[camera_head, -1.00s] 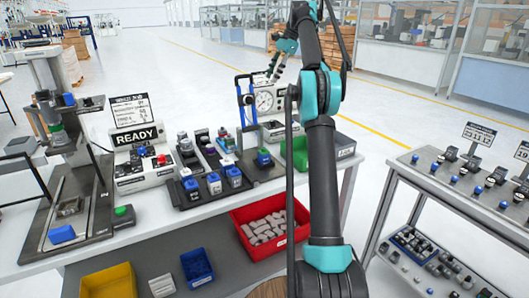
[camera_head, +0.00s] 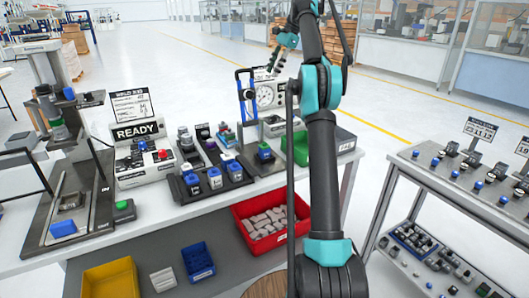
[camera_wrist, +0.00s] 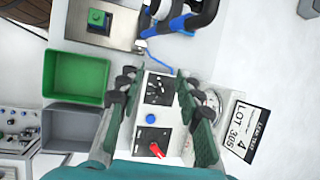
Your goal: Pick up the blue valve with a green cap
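A small blue valve with a green cap (camera_head: 264,151) stands on a dark fixture plate at the right part of the workbench, in front of the round gauge. In the wrist view a green square top (camera_wrist: 97,18), seen from above on a metal plate at the upper left, looks like the same valve. My gripper (camera_head: 275,66) is raised behind the gauge side of the bench, well apart from the valve. In the wrist view my gripper (camera_wrist: 160,98) has its dark green fingers spread wide with nothing between them, above a panel with a blue button and a red switch.
A green bin (camera_head: 297,148) and a grey box stand right of the valve. The gauge (camera_head: 265,97) with its blue-handled frame (camera_head: 245,100) rises behind it. Several blue-and-white valves sit in a black rack (camera_head: 208,180) to the left. A red bin (camera_head: 262,228) is below.

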